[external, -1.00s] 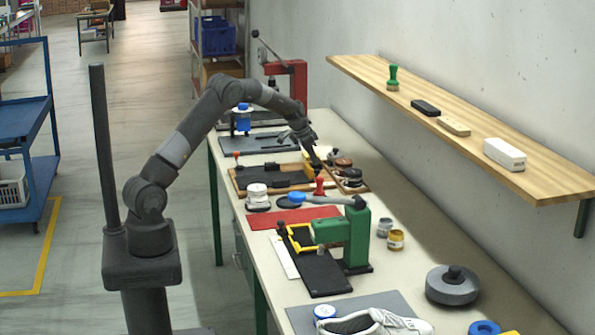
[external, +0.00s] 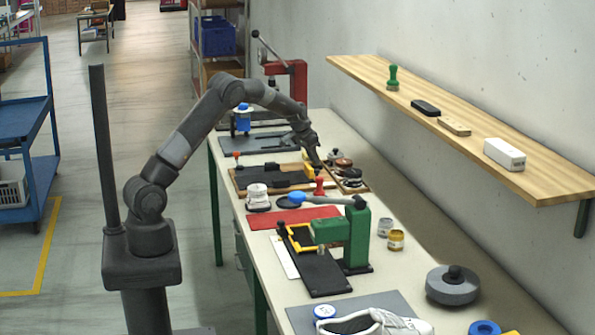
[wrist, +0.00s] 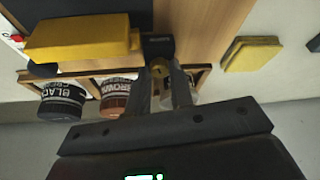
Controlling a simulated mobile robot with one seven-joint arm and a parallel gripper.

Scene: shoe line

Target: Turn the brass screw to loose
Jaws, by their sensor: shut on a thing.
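The brass screw (wrist: 160,68) shows as a small yellowish head at the end of a dark block (wrist: 160,46) in the wrist view. My gripper (wrist: 166,84) has its two fingers around the screw head, shut on it. The fingers hide part of the head, and its turn position cannot be read. In the external view my gripper (external: 315,160) reaches down at the wooden board (external: 240,186) on the bench; the screw is hidden there.
A yellow block (wrist: 80,36) lies close to the left of my fingers. A rack holds a black cream jar (wrist: 62,101) and a brown cream jar (wrist: 115,97) just beside them. A yellow pad (wrist: 252,54) lies to the right. A green press (external: 357,238) stands nearer the camera.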

